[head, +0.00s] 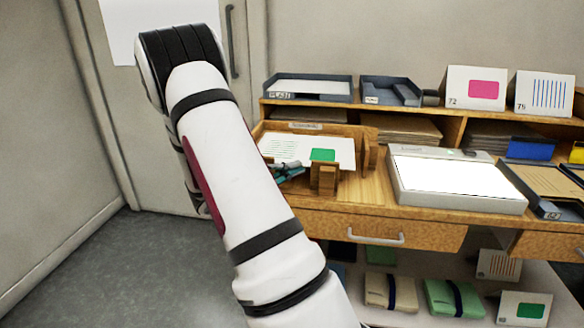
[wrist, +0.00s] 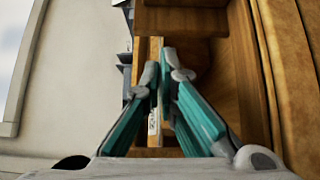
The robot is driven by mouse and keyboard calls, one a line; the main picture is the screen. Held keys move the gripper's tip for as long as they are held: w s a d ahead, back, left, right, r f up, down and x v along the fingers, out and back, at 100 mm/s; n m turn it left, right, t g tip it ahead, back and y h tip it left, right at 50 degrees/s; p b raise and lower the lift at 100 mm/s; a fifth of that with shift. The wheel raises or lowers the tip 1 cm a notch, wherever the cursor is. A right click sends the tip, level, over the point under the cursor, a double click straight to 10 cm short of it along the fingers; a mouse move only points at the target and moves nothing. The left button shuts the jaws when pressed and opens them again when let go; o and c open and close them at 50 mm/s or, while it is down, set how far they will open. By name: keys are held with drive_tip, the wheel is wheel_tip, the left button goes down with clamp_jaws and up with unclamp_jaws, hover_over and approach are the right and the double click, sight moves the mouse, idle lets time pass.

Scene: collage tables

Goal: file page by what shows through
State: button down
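A white page (head: 290,149) with green lines at its left and a green rectangle at its right lies in a wooden holder (head: 350,131) on the left of the desk. My gripper (head: 287,172) is at the page's front edge, left of a wooden block, partly hidden by my arm. In the wrist view my teal gripper fingers (wrist: 160,72) converge with a narrow gap at the tips. Whether the page edge is between them I cannot tell. A light panel (head: 403,191) with a bright white top stands to the right.
Dark trays (head: 345,96) and (head: 370,100) sit on the upper shelf. Cards with a pink rectangle (head: 485,89) and coloured stripes (head: 549,92) stand at its right. A dark-edged tray (head: 520,186) is right of the panel.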

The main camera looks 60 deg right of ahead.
drive_tip(key=c, duration=1.7)
unclamp_jaws()
drive_tip(key=shift+a, duration=0.1)
drive_tip(key=v, duration=1.2)
